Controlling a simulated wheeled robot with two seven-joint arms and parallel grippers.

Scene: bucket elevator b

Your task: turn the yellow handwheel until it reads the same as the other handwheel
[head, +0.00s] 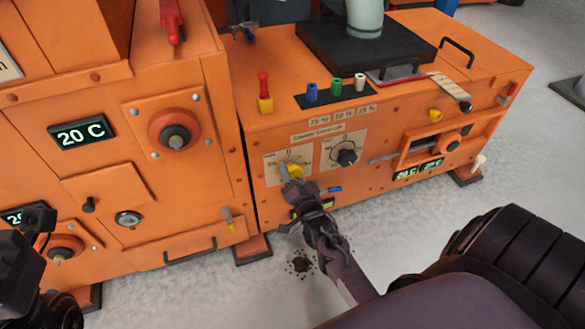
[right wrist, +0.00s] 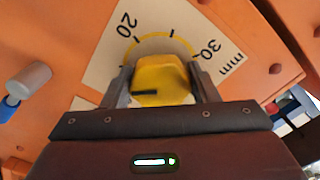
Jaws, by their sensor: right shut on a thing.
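The yellow handwheel (head: 297,170) sits on a pale dial plate on the orange cabinet's front. My right gripper (head: 291,174) is shut on it, covering part of the plate. In the right wrist view the fingers clasp the yellow handwheel (right wrist: 165,76) from both sides. A dark mark on it points to the picture's left. The plate shows 20, 30 and mm around a yellow arc. The other handwheel (head: 346,157) is black, on its own plate just right; its reading is too small to tell. Black parts of my left arm show at the left edge; its jaws are unclear.
Blue, green and white knobs (head: 336,87) stand on the cabinet top, beside a red and yellow lever (head: 264,92). A blue-tipped peg (head: 331,190) sticks out below the dials. A taller orange cabinet (head: 110,180) stands left. Dark crumbs (head: 301,264) lie on the floor.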

